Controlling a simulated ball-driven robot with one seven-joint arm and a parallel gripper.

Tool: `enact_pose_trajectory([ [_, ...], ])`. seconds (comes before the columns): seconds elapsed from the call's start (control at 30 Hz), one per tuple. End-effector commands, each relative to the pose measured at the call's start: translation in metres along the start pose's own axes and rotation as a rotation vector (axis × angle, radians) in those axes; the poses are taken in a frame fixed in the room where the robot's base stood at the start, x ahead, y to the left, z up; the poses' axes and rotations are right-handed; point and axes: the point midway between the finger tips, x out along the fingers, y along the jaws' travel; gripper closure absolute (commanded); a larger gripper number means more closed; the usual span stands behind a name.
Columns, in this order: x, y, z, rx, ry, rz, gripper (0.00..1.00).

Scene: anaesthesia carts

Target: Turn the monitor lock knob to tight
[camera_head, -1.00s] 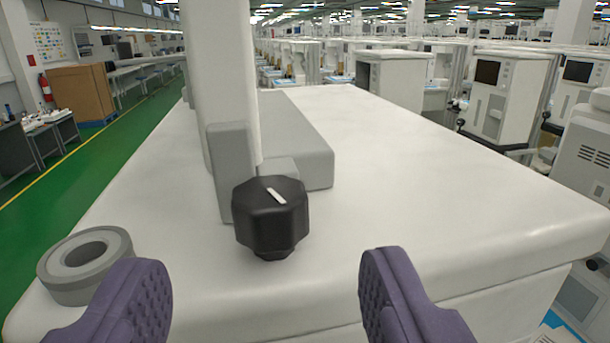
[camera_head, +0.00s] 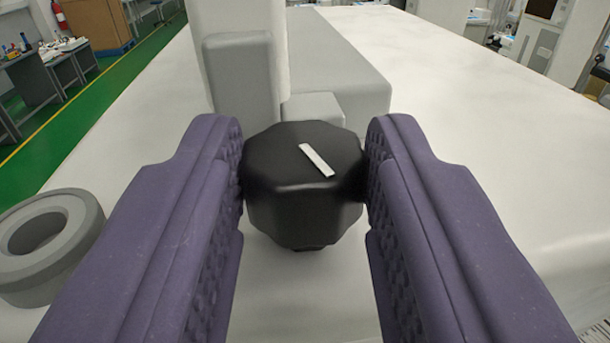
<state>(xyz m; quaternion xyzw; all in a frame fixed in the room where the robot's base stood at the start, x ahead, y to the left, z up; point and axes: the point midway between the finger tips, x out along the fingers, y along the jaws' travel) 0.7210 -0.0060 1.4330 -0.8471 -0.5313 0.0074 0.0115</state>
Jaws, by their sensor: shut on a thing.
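The monitor lock knob (camera_head: 290,205) is black and faceted, with a white marker line on its top. The line slants from upper left to lower right. The knob sits in front of a small grey block (camera_head: 313,108) at the foot of a white post (camera_head: 240,15). My gripper (camera_head: 305,165) has its two purple padded fingers on the left and right sides of the knob, shut on it. The finger pads hide the knob's sides. No tight or loose marking shows.
A grey ring-shaped holder (camera_head: 75,215) stands on the cart top at the left, close to my left finger. The white cart top (camera_head: 450,110) is clear to the right. A long grey block (camera_head: 350,75) lies behind the knob.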

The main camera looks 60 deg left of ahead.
Motion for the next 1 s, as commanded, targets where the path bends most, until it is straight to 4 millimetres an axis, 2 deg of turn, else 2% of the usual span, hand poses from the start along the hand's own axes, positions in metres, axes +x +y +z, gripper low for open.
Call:
enact_pose_trajectory([
  [0.23,-0.001,-0.002,0.005,-0.003,0.001,0.060,0.93],
  [0.43,0.000,-0.005,0.008,-0.005,0.003,0.184,0.93],
  [1.0,0.003,-0.012,0.002,-0.004,0.012,0.508,0.93],
])
